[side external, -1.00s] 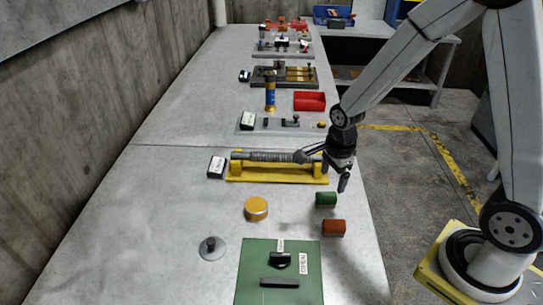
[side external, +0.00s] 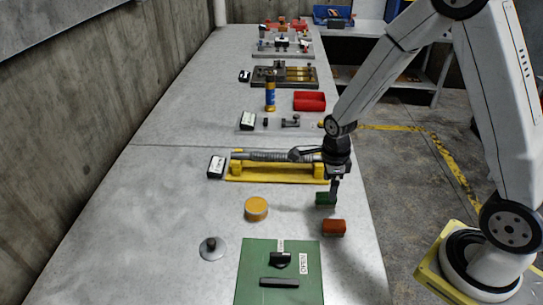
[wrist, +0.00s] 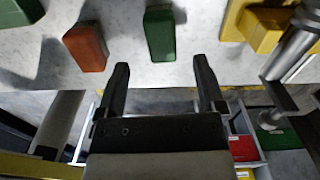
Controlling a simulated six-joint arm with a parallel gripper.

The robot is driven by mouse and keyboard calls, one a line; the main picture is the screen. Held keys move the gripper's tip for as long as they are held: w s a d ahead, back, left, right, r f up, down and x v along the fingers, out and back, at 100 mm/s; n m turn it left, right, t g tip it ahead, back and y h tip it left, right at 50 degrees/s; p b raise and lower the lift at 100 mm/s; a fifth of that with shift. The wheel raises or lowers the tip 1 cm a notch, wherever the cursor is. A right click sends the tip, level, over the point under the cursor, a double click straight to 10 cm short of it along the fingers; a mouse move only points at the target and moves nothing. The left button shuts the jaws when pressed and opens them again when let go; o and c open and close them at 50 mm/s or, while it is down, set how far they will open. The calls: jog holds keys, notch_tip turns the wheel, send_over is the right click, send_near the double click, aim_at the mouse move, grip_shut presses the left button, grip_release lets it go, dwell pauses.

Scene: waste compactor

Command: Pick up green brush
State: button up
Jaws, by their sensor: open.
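The green brush (side external: 325,199) is a small green block on the grey table, near its right edge, just behind an orange-red block. My gripper (side external: 334,194) points down above it, with its fingertips over or close to the block; I cannot tell whether they touch it. In the wrist view the green brush (wrist: 160,34) lies upright in the picture, ahead of my open gripper (wrist: 160,75) and roughly centred between the fingers. The space between the fingers is empty.
The orange-red block (side external: 333,228) is close by; it also shows in the wrist view (wrist: 87,47). A yellow stand (side external: 277,172) holds a grey rod behind. A yellow round tin (side external: 256,208) and a green board (side external: 280,272) are to the left and front.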

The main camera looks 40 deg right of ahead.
aim_at(327, 195)
jog(key=shift+f, duration=0.3)
jog(key=shift+f, duration=0.15)
jog(key=shift+w+f, duration=0.15)
jog(key=shift+f, duration=2.3)
grip_shut()
